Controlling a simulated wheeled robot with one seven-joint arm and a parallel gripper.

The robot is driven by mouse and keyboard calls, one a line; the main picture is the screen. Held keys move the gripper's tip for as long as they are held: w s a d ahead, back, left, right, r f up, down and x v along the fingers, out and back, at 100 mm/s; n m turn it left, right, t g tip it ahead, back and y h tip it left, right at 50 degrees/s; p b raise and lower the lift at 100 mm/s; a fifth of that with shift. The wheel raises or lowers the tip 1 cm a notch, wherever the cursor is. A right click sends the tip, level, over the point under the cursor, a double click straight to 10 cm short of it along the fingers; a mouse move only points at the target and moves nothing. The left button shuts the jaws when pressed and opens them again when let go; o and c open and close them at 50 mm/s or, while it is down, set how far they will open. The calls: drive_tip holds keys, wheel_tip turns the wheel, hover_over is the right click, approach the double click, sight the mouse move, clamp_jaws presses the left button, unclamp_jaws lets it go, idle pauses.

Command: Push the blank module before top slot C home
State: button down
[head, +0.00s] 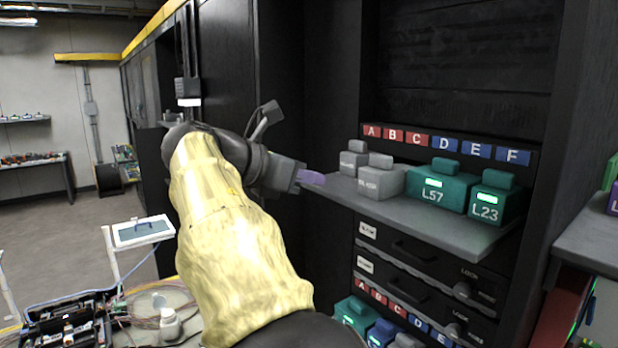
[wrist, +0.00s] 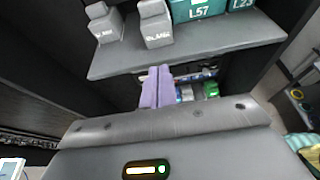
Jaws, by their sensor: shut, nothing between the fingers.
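Two grey blank modules stand on the grey shelf under the top row of letter labels. The right one (head: 378,183), beside the teal L57 module, is nearest to label C; in the wrist view (wrist: 156,28) it stands slightly closer to me. The left one (head: 351,163) also shows in the wrist view (wrist: 104,25). My gripper (head: 313,177), with purple fingertips, is shut and empty. It is left of the blanks in the head view. In the wrist view, its fingertips (wrist: 157,72) are in front of the shelf edge, below the right blank, apart from it.
The teal L57 (head: 440,187) and L23 (head: 490,200) modules stand right of the blanks on the shelf (head: 430,225). Drawers (head: 410,250) and a lower labelled row with modules are below. Dark cabinet walls bound the bay. Space before the shelf looks clear.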

drive_tip(key=shift+a, duration=0.1)
drive_tip(key=shift+w+d+f, duration=0.15)
drive_tip(key=shift+d, duration=0.05)
drive_tip(key=b, duration=0.3)
approach(368, 176)
drive_tip(key=shift+w+d+f, duration=0.8)
drive_tip(key=shift+d+f, duration=0.4)
drive_tip(key=shift+f, duration=0.7)
drive_tip(key=shift+w+d+p, duration=0.75)
drive_tip(key=shift+w+d, duration=0.3)
drive_tip(key=shift+d, duration=0.35)
drive_tip(key=shift+w+d+p, duration=0.8)
drive_tip(key=shift+w+d, duration=0.2)
drive_tip(key=shift+d, duration=0.45)
drive_tip(key=shift+w+d+p, duration=0.75)
drive_tip(key=shift+w+d, duration=0.3)
drive_tip(key=shift+d, duration=0.35)
drive_tip(key=shift+a+f, duration=0.15)
drive_tip(key=shift+a, duration=0.15)
drive_tip(key=shift+s+a+b, duration=0.3)
drive_tip(key=shift+s+a, duration=1.35)
drive_tip(key=shift+a, duration=0.25)
drive_tip(key=shift+s+a, duration=0.75)
drive_tip(key=shift+a, duration=0.35)
